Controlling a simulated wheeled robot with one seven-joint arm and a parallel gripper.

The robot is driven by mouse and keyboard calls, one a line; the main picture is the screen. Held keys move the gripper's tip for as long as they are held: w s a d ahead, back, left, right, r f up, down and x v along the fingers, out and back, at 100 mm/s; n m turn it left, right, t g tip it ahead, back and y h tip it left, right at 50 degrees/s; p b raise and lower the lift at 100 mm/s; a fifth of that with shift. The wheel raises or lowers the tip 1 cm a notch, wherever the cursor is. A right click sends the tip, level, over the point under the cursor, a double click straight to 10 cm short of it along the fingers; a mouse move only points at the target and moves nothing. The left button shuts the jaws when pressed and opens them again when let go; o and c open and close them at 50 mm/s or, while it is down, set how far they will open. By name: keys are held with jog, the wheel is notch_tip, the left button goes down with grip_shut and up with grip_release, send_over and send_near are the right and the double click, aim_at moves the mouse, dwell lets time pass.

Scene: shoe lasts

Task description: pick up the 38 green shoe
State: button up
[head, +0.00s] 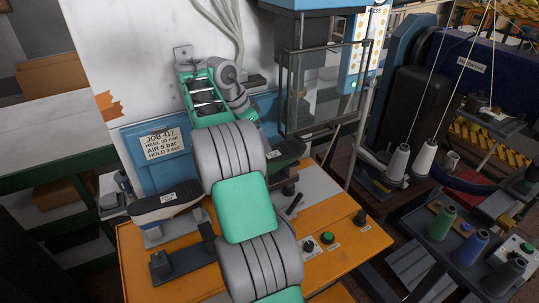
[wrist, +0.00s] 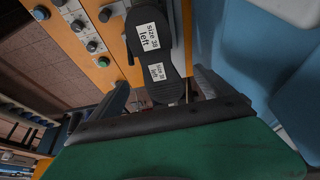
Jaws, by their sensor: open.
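In the wrist view, a dark shoe sole (wrist: 157,55) carries two white labels, the larger reading "size 38 left". Its near end lies between and just beyond the fingers of my gripper (wrist: 168,92), which are apart; no contact can be made out. The shoe's upper is hidden, so its colour does not show. In the head view, one shoe (head: 166,199) stands sole up on the left of the orange bench, with a blue-grey side. Another shoe (head: 288,152) sits right of my arm, partly hidden by it. Their labels are too small to read there.
The orange bench (head: 345,250) has knobs and a green button (head: 327,237) at its front right. A blue machine with a clear guard (head: 325,85) stands behind. A job sign (head: 163,147) is at the back left. Thread spools (head: 441,222) are on the right.

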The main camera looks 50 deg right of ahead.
aim_at(269, 155)
jog(key=b+x, duration=0.1)
jog(key=x, duration=0.1)
jog(key=b+x, duration=0.2)
jog(key=s+b+x, duration=0.1)
jog(key=x, duration=0.2)
jog(key=shift+r, duration=0.1)
jog(key=shift+w+d+f, duration=0.1)
jog(key=shift+d+f, duration=0.15)
jog(key=shift+f, duration=0.1)
jog(key=shift+c, duration=0.2)
grip_shut()
jog(key=shift+r, duration=0.2)
